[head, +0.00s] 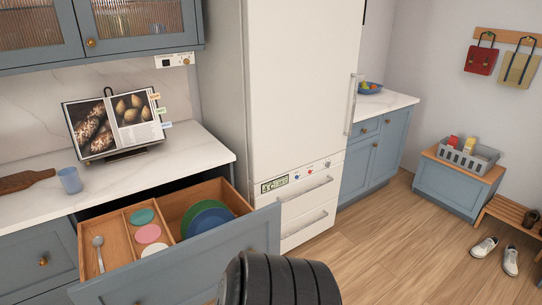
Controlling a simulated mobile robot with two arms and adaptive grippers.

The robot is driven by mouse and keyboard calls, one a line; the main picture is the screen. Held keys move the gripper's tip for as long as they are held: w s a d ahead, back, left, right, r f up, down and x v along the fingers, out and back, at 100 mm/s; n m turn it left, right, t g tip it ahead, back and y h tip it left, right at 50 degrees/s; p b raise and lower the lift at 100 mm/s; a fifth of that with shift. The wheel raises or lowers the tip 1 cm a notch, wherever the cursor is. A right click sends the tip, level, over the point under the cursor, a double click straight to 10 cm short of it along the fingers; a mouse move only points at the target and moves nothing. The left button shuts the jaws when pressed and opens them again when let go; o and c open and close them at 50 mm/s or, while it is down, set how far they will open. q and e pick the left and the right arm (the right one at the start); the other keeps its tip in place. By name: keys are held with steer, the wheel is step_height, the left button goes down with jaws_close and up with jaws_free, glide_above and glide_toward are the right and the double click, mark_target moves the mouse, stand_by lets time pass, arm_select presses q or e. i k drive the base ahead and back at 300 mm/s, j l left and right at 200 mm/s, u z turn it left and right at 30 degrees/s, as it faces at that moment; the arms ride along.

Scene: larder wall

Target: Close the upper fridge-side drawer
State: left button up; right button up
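The upper fridge-side drawer (165,277) is pulled well out from under the counter beside the fridge. Its blue-grey front panel faces me, and its wooden inside is open to view. Inside, a spoon (99,253) lies in the left compartment. Small teal, pink and white round items lie in the middle one, and green and blue plates (207,218) lie in the right one. A black ribbed part of mine covers the lower right of the drawer front. Neither gripper's fingers show, so I cannot see any contact with the drawer.
The white fridge (300,90) stands just right of the drawer. The counter (190,150) above holds a cookbook on a stand (115,125), a blue cup (70,180) and a wooden board (25,181). The wooden floor (400,250) to the right is mostly clear, with shoes farther off.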

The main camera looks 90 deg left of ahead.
mark_target(189, 272)
steer(key=u, duration=2.9)
